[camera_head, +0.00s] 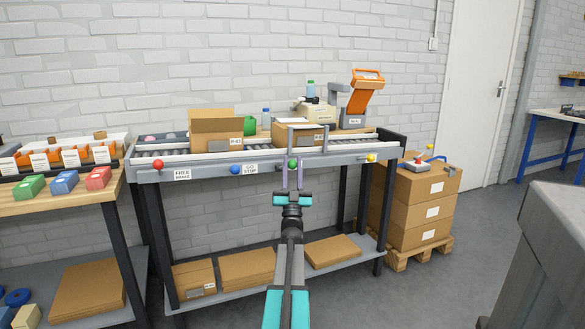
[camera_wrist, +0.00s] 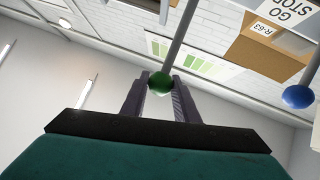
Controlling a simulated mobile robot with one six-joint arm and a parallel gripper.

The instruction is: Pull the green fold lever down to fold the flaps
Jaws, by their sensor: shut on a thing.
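The green knob (camera_head: 293,164) of the fold lever is at the front rail of the conveyor bench (camera_head: 345,157). In the wrist view the green knob (camera_wrist: 160,83) sits between my fingertips, with its grey rod running up past them. My gripper (camera_head: 292,175) is shut on the knob, its arm reaching up from below. An open carton (camera_head: 212,136) with raised flaps stands on the conveyor at left. Another carton (camera_head: 287,136) stands behind the lever, by a grey frame (camera_head: 307,126). The fingers partly hide the lever in the head view.
A red knob (camera_head: 158,164) and a blue knob (camera_head: 236,170) are left of the lever, a yellow knob (camera_head: 371,157) right. An orange tape machine (camera_head: 364,92) stands above the bench. Stacked cartons (camera_head: 415,209) stand on a pallet at right. A grey block (camera_head: 560,235) is at near right.

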